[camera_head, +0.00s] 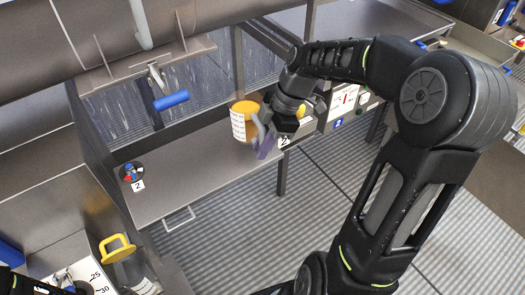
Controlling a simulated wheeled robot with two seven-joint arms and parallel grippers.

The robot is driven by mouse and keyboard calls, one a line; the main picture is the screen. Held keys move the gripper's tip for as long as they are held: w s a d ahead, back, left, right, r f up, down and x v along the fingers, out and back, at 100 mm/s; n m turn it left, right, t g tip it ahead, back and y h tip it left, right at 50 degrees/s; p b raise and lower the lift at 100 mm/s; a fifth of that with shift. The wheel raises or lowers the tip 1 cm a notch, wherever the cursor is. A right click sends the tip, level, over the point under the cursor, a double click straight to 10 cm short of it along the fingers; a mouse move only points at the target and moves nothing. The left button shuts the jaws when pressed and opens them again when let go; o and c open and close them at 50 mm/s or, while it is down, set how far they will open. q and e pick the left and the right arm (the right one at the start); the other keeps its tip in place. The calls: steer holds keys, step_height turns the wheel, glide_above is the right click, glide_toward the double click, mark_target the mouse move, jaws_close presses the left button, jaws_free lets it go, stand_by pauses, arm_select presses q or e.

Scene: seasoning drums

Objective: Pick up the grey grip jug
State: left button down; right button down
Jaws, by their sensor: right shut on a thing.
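The grey grip jug (239,123) has an orange lid, a pale printed label and a grey handle on its right side. It is at the right part of the grey metal shelf (190,178); I cannot tell whether it touches the shelf. My right gripper (264,128) is at the jug's right side, shut on its grey handle. The fingers and handle overlap, so the exact contact is partly hidden. A purple piece shows just below the gripper. Dark parts of my left arm show at the bottom left corner; its jaws cannot be made out.
A second jug with a yellow handle (118,247) stands at the lower left beside a white numbered panel (92,278). A small dark dish (131,172) with coloured bits sits on the shelf's left end. A blue-handled lever (171,101) hangs above. The shelf's middle is clear.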

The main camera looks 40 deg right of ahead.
mark_target(264, 127)
steer(key=shift+r, duration=2.9)
